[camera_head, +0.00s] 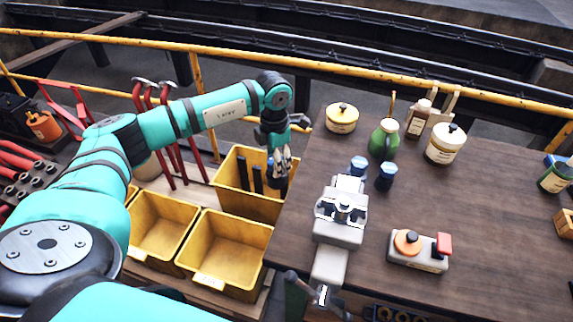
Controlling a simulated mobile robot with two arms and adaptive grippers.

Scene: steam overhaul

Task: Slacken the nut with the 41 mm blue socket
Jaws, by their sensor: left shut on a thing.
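My left gripper (280,162) points down at the left edge of the workbench, beside the back yellow bin. It is shut on a small dark blue piece (281,183), which looks like a blue socket; its size marking is too small to read. Two more blue sockets stand on the bench behind the vise, one lighter blue (358,165) and one darker (386,177). A grey vise (338,232) sits at the bench's front left. Metal parts (344,210) show in its jaws; the nut is too small to make out surely. My right gripper is not in view.
Yellow bins (217,250) stand left of the bench. The bench's middle right is clear.

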